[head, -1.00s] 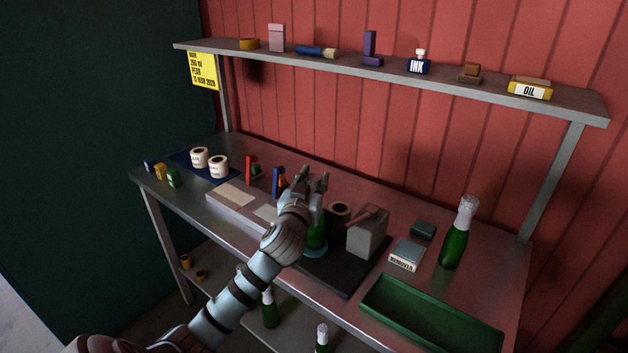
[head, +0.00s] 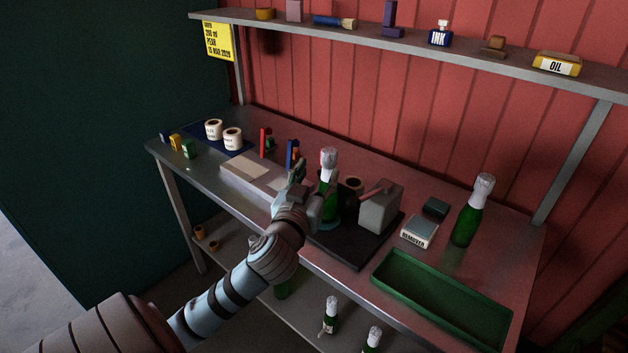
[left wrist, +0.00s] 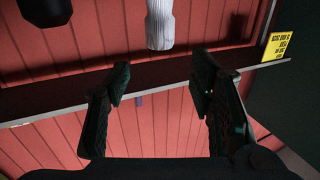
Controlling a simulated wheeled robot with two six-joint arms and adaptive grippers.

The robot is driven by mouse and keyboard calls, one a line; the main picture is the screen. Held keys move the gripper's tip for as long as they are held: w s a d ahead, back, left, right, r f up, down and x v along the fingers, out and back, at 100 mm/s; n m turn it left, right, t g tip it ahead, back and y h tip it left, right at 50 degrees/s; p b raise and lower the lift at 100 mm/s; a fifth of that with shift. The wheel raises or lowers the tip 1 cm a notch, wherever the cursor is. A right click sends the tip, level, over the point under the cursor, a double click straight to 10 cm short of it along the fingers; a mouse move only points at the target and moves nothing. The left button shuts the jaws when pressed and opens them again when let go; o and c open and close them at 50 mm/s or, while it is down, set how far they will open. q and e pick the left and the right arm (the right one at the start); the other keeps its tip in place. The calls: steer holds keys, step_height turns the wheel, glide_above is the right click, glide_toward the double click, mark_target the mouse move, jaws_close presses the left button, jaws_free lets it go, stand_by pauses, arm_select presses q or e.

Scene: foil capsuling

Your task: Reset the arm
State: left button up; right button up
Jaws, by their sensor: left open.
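A green bottle with a silver foil top (head: 329,168) stands upright on the dark mat (head: 352,250) in the middle of the bench. My left gripper (head: 305,187) is open just in front of the bottle, to its left, and appears to hold nothing. It partly hides the bottle's lower body. In the left wrist view the two fingers (left wrist: 160,85) are spread apart with nothing between them. The foil top (left wrist: 160,24) shows beyond them at the upper edge. My right gripper is not in view.
A grey box device (head: 380,208) stands right of the bottle. A green tray (head: 440,300), a remover box (head: 419,232) and another foiled bottle (head: 472,212) are farther right. A shelf (head: 470,62) runs above; more bottles stand below the bench.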

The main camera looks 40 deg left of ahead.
arm_select(q)
steer(key=shift+v, duration=1)
